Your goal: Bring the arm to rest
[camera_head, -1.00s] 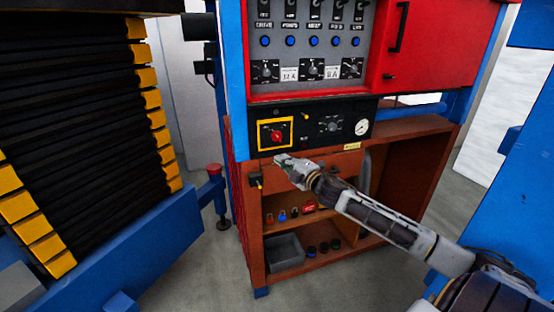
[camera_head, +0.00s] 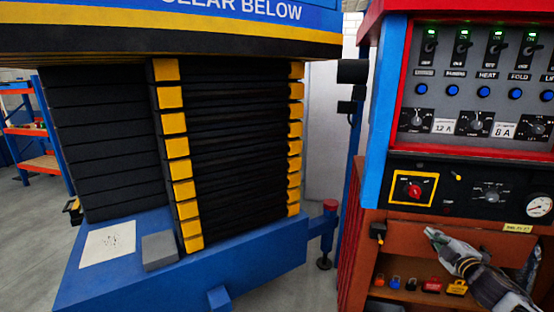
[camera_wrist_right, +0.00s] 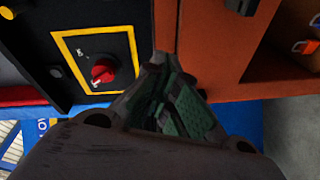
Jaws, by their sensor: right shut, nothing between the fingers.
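My right gripper (camera_head: 432,234) is at the lower right of the head view, in front of the brown cabinet (camera_head: 362,270) and just below the black control panel. Its fingers are shut with nothing between them. In the right wrist view the gripper (camera_wrist_right: 160,65) points toward the cabinet, near the panel's red rotary knob (camera_wrist_right: 103,71) in its yellow frame. The knob also shows in the head view (camera_head: 415,190), above the gripper and apart from it in that picture. My left gripper is not in view.
A blue press with black bellows and yellow blocks (camera_head: 182,170) fills the left and middle. A paper sheet (camera_head: 108,242) and a grey block (camera_head: 160,250) lie on its blue base (camera_head: 130,287). Small padlocks (camera_head: 432,285) stand on the cabinet shelf. Grey floor lies between press and cabinet.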

